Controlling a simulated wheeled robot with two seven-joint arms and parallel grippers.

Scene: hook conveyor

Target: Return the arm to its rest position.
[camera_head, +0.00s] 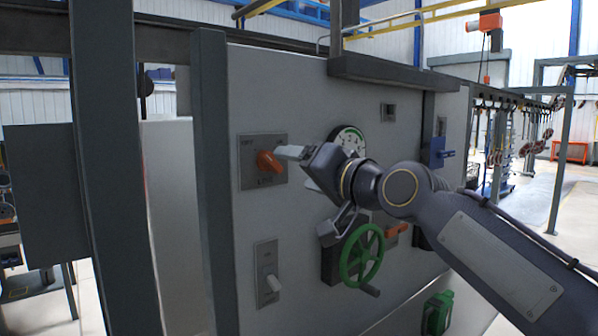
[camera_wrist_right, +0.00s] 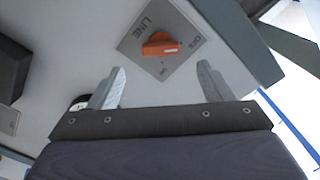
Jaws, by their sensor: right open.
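My right arm (camera_head: 500,255) reaches in from the lower right of the head view toward a grey panel. My right gripper (camera_head: 290,155) is in front of the panel, close to an orange rotary switch (camera_head: 268,161) on a grey plate. In the right wrist view the two fingers of the gripper (camera_wrist_right: 162,88) stand wide apart with nothing between them. The orange switch (camera_wrist_right: 160,44) lies beyond the fingertips, on a plate marked LINE and OFF. Whether a finger touches the switch cannot be told from the head view. My left gripper is not in view.
The panel also carries a green handwheel (camera_head: 362,255), a round gauge (camera_head: 348,140) partly behind my gripper, a lever switch (camera_head: 268,275) and a blue fitting (camera_head: 437,153). A grey post (camera_head: 108,160) stands at left. Open floor (camera_head: 540,205) shows at right.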

